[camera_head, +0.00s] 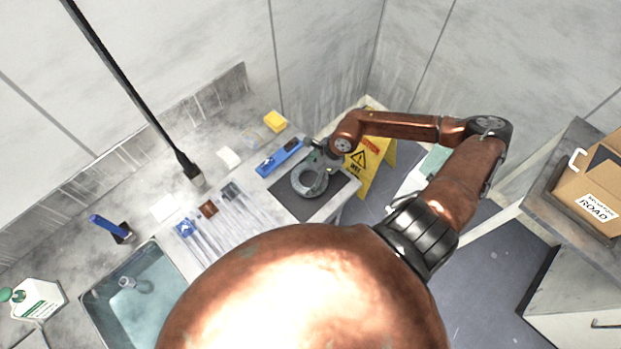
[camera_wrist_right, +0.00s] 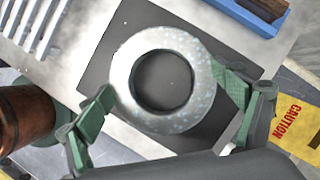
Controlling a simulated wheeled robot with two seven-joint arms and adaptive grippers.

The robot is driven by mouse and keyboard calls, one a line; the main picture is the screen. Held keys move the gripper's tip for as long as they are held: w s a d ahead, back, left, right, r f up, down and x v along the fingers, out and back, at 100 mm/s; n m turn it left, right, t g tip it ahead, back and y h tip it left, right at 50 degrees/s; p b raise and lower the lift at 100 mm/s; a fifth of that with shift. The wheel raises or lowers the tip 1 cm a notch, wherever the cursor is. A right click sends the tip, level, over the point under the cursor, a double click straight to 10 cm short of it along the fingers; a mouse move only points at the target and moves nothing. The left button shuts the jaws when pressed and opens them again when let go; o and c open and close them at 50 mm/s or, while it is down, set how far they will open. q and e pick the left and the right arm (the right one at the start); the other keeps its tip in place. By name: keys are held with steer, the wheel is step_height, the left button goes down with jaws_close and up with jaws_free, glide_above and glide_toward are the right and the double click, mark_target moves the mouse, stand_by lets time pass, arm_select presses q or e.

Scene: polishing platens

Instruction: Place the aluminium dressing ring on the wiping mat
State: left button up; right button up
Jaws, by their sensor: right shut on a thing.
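The aluminium dressing ring (camera_head: 309,193) is a thick grey ring with a round hole. It lies flat over the dark wiping mat (camera_head: 284,194) near the counter's right end. My right gripper (camera_head: 318,158) is shut on the ring. In the right wrist view the green fingers (camera_wrist_right: 165,84) press on opposite sides of the ring (camera_wrist_right: 164,122). The dark mat (camera_wrist_right: 140,22) shows around the ring and through its hole. I cannot tell whether the ring touches the mat or hangs just above it. My left gripper is not in view.
A blue tray (camera_head: 279,157) lies close behind the mat. A yellow caution sign (camera_head: 376,172) stands beyond the counter's right end. Long slatted pieces (camera_head: 235,222) lie left of the mat. A sink basin (camera_head: 142,305) is at the front left, and a cardboard box (camera_head: 588,197) at the far right.

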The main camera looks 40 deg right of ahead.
steer(key=shift+f+p, duration=0.4)
steer(key=shift+f, duration=1.05)
steer(key=o, duration=1.6)
steer(key=shift+f, duration=0.15)
steer(key=v, duration=1)
steer(key=shift+s+d+r+b, duration=0.1)
steer(key=shift+s+r+b, duration=0.1)
steer(key=shift+r+b, duration=0.15)
steer(key=shift+s+d+r, duration=0.1)
steer(key=shift+d+r, duration=0.05)
steer(key=shift+r, duration=0.55)
